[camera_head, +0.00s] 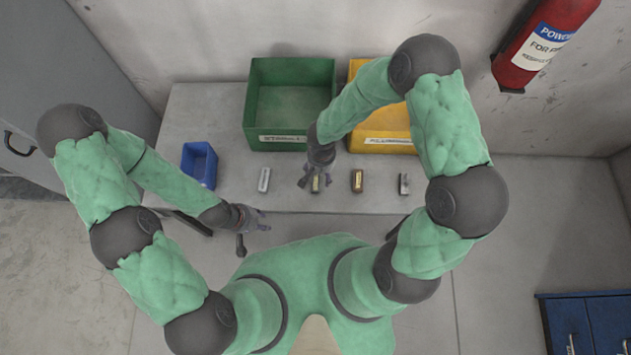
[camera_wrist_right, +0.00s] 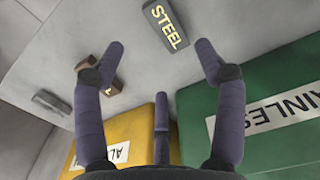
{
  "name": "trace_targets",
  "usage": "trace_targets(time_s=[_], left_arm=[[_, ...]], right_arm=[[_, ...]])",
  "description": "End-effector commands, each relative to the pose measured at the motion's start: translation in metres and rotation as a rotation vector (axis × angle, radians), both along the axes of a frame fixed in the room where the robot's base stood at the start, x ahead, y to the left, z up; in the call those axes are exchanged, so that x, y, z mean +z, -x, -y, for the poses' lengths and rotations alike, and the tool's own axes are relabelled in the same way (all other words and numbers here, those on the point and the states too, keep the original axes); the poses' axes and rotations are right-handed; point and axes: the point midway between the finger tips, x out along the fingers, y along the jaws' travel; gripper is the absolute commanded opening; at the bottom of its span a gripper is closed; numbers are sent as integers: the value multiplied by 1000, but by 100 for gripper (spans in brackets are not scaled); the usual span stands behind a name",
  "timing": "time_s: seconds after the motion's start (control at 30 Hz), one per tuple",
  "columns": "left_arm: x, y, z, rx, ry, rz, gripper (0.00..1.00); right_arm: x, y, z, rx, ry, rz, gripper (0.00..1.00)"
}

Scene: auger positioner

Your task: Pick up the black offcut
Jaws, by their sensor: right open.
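The black offcut (camera_wrist_right: 165,27), a dark block with yellow "STEEL" lettering, lies on the grey bench. In the right wrist view it is beyond and between the spread fingertips. In the head view the offcut (camera_head: 315,186) shows partly below my right gripper (camera_head: 316,180). My right gripper, in the wrist view (camera_wrist_right: 160,58), is open and empty, pointing down above the offcut, with no finger seen touching it. My left gripper (camera_head: 256,228) is at the bench's front edge, left of the offcuts; its fingers look spread and hold nothing visible.
A brown offcut (camera_head: 357,180) and a grey offcut (camera_head: 403,184) lie to the right; a pale offcut (camera_head: 264,180) lies left. Behind stand a green bin (camera_head: 288,72) and a yellow bin (camera_head: 385,140). A small blue bin (camera_head: 200,165) stands at left.

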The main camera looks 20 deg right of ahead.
Motion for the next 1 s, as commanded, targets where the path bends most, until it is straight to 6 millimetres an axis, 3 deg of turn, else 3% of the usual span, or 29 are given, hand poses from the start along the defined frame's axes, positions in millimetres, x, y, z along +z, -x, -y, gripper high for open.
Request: trace_targets(time_s=[0.1, 0.27, 0.6, 0.93, 1.0], left_arm=[[-6, 0, 0, 0, 0, 0, 40], [-8, 0, 0, 0, 0, 1, 40], [-26, 0, 0, 0, 0, 1, 40], [-27, 0, 0, 0, 0, 1, 40], [-27, 0, 0, 0, 0, 1, 40]], right_arm=[[-14, 0, 0, -1, -1, -1, 71], [-22, 0, -1, 0, -2, -2, 71], [-65, -1, -8, -1, -2, -1, 71], [-69, -1, -8, -1, -3, 0, 71], [-69, -1, -8, -1, -2, 0, 54]])
